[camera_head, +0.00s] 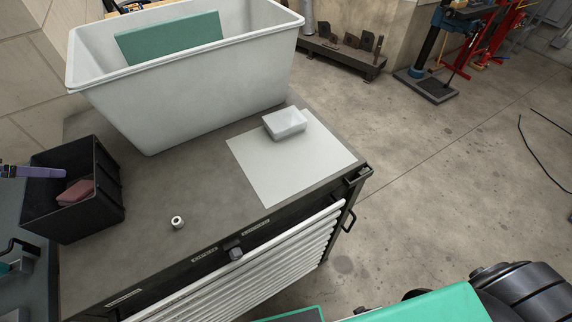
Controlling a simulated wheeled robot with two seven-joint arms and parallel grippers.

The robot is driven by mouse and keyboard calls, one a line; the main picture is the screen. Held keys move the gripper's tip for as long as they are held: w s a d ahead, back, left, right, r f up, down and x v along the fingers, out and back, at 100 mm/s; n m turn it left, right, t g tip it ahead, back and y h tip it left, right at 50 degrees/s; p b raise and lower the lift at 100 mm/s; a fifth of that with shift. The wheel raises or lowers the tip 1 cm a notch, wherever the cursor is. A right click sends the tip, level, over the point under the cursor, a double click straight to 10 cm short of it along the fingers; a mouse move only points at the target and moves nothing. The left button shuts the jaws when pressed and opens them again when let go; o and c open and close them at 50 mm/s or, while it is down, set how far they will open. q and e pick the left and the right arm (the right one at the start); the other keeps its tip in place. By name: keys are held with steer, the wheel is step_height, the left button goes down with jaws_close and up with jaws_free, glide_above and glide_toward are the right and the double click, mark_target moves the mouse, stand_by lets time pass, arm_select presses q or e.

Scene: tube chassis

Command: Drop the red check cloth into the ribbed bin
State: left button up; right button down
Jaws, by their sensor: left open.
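The red cloth (76,192) lies folded or bunched inside the small black bin (98,205), on the left of the cabinet top. Its check pattern is too small to make out. I take this black bin for the ribbed bin, though its ribs are hard to see. My left gripper (45,172) comes in from the left edge, with a purple finger over the bin's left rim. It is open and apart from the cloth; most of it is out of frame. My right gripper is not in view.
A large pale grey tub (190,95) with a green panel (170,38) stands behind. A white sheet (290,165) with a small white box (285,123) lies right. A small white nut-like piece (177,222) sits in front. The cabinet top (150,195) is otherwise clear mid-left.

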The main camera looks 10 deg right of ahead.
arm_select(q)
steer(key=b+v, duration=0.4)
steer(key=v, duration=0.9)
steer(key=shift+s+r, duration=0.25)
steer(key=shift+r, duration=0.05)
steer(key=shift+r, duration=0.1)
